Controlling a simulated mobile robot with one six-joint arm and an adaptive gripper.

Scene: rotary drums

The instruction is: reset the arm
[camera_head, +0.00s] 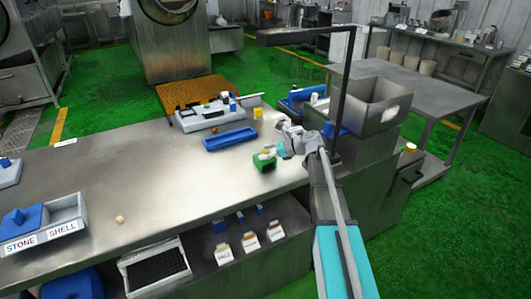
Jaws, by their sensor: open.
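My arm reaches up from the lower right over the right end of the steel bench (150,190). My gripper (273,154) is near the bench top, pointing left, and is open. A small green block-like thing (263,162) lies just at its tip. At this size I cannot tell whether the gripper touches it. A dark brownish bit shows beside the green thing.
A blue tray (230,139) and a grey tray with small items (205,117) lie behind the gripper. A steel box (370,104) and a dark post stand to the right. A STONE/SHELL bin (68,228) sits at the left. The bench's middle is mostly clear.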

